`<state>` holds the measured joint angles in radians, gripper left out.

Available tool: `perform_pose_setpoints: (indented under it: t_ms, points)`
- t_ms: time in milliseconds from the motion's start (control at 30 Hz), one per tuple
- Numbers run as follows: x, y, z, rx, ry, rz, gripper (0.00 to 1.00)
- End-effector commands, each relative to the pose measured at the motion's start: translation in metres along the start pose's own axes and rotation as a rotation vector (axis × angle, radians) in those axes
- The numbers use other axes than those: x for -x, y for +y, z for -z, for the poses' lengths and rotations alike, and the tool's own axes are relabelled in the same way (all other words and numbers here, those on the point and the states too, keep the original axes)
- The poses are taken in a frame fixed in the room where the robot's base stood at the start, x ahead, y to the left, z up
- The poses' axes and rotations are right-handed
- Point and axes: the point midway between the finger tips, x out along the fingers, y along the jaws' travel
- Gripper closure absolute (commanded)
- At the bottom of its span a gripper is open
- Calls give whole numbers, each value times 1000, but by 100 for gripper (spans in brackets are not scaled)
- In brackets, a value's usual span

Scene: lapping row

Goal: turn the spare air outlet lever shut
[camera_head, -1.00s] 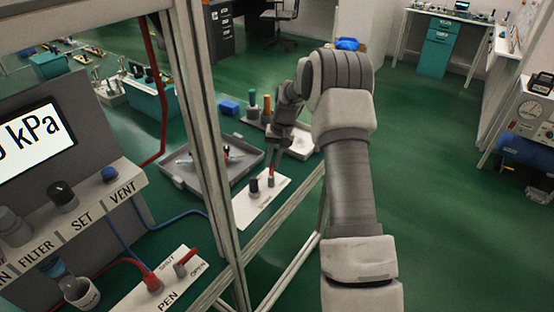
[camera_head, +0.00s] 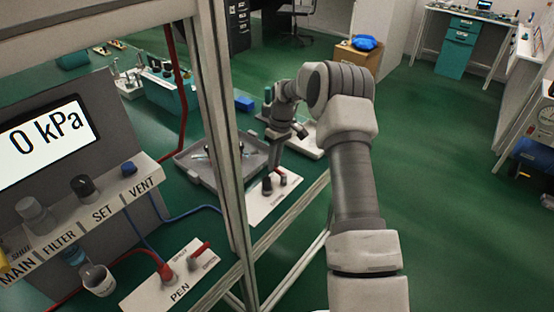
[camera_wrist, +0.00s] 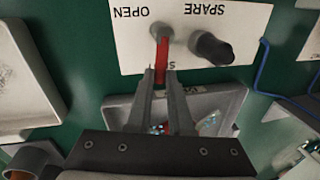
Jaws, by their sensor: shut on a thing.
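The spare air outlet is a white plate (camera_wrist: 240,20) marked SPARE and OPEN, upside down in the wrist view. Its red lever (camera_wrist: 162,50) runs from a grey pivot toward the plate edge, where part of another label beginning with S shows. My gripper (camera_wrist: 160,74) is shut on the lever, one finger on each side. A dark round outlet (camera_wrist: 212,48) stands beside the lever. In the head view the spare plate (camera_head: 262,211) lies beyond the frame post, with my gripper above it; the lever is small and partly hidden there.
A grey frame post (camera_head: 220,130) stands left of my arm. The panel display (camera_head: 45,140) reads 0 kPa. Nearer is the PEN plate (camera_head: 150,290) with its own red lever (camera_head: 201,249). A grey tray (camera_head: 190,172) lies behind the spare plate. Green floor is clear at right.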

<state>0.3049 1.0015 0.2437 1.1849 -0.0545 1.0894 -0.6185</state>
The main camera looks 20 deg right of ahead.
Motion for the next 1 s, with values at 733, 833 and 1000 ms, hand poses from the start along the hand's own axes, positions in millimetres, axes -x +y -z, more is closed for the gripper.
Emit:
perform_pose_setpoints:
  t_ms: [733, 833, 1000]
  points:
    - [-1, -6, 0, 114, -23, 0, 100]
    - [-1, -6, 0, 113, -23, 0, 76]
    - [-1, -6, 0, 112, -22, 0, 52]
